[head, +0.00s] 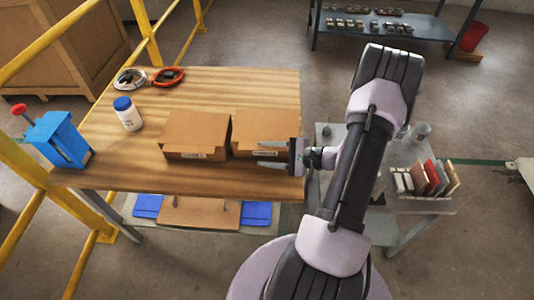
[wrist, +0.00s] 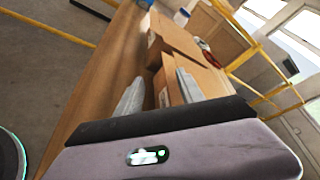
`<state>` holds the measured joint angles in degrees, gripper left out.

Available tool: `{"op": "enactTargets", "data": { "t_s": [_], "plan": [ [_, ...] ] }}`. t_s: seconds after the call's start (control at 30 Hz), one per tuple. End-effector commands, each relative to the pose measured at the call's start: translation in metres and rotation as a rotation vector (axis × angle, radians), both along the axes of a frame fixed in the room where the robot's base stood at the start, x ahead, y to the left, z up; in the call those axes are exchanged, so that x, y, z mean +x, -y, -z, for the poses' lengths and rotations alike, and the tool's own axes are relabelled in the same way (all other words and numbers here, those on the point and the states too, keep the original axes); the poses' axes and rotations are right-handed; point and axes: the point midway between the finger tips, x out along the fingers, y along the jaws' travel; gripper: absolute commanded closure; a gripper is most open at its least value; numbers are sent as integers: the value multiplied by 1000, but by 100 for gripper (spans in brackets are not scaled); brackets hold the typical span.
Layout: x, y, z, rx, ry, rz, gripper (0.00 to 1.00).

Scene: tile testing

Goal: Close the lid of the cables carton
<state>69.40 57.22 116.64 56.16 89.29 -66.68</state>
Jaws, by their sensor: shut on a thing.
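Two brown cartons stand side by side on the wooden table: a left carton (head: 196,130) and a right carton (head: 259,123). Each has a small label on its front, too small to read, so I cannot tell which is the cables carton. Both tops look flat in the head view; whether either lid is fully down is unclear. My gripper (head: 272,154) is at the front of the right carton, its two grey fingers pointing left. In the wrist view the fingers (wrist: 160,92) stand on both sides of part of the near carton (wrist: 166,82). The exact contact is hidden.
A white bottle with a blue cap (head: 128,114), coiled cables (head: 150,78) and a blue device (head: 60,139) are on the table (head: 240,85). A grey side table (head: 425,207) with upright tiles (head: 432,178) is at right. Yellow rails (head: 150,35) border the left.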

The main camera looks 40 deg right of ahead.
Motion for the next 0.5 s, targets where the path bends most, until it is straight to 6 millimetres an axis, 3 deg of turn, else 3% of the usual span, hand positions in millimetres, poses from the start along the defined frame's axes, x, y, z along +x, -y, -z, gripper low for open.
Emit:
{"op": "enactTargets", "data": {
  "t_s": [0.37, 0.5],
  "plan": [
    [-3, 0, 2, -1, -6, -4, 75],
    [-20, 10, -6, -1, -6, 2, 75]
  ]
}}
